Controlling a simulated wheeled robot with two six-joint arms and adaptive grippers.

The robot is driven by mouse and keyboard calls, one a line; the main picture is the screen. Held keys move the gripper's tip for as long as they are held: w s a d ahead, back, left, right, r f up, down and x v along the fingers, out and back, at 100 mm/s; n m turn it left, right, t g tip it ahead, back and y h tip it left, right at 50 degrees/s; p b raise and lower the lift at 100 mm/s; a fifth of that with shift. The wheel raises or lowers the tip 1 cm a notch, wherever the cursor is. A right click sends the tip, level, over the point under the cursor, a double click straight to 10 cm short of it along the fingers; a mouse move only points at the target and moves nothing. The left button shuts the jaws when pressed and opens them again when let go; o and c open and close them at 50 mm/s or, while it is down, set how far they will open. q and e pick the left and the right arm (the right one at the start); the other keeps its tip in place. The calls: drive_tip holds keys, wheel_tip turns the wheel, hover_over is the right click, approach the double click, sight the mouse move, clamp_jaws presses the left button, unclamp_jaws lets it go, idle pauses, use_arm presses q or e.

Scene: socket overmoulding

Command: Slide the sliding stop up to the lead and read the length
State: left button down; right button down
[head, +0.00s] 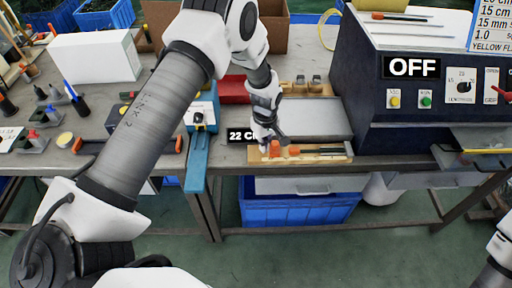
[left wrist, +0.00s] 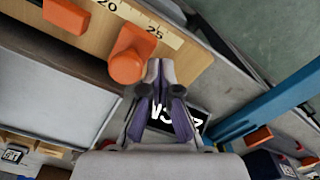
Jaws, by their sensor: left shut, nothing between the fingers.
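A wooden measuring board (head: 340,156) with a printed scale lies at the table's front edge; in the left wrist view its scale (left wrist: 150,28) shows 20 and 25. An orange knobbed block (left wrist: 128,55), which looks like the sliding stop (head: 275,148), sits near the 25 mark. A second orange block (left wrist: 67,15) is farther along the board; it also shows in the head view (head: 294,150). A dark strip, perhaps the lead (head: 325,151), lies to its right. My left gripper (left wrist: 160,68) is shut and empty, close beside the knobbed block; contact is unclear. My right gripper is out of view.
A black "22 C" sign (head: 239,135) stands left of the board, partly hidden by my fingers in the wrist view. A grey tray (head: 315,118) lies behind the board. The machine (head: 425,75) reading OFF is at right. A blue bin (head: 290,210) is below.

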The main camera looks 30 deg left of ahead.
sight(274, 143)
use_arm(q)
drive_tip(key=shift+w+d+b, duration=0.2)
drive_tip(key=shift+w+d, duration=0.25)
drive_tip(key=shift+d, duration=0.25)
drive_tip(key=shift+w+d+b, duration=0.2)
drive_tip(key=shift+w+d, duration=0.2)
drive_tip(key=shift+d, duration=0.3)
drive_tip(key=shift+s+a, duration=0.1)
drive_tip(key=shift+a, duration=0.1)
drive_tip(key=shift+s+a+p, duration=0.3)
drive_tip(key=shift+a+p, duration=0.05)
drive_tip(key=shift+a, duration=0.1)
wheel_tip(274, 143, up, 7)
drive_tip(key=p, duration=0.5)
idle(0.5)
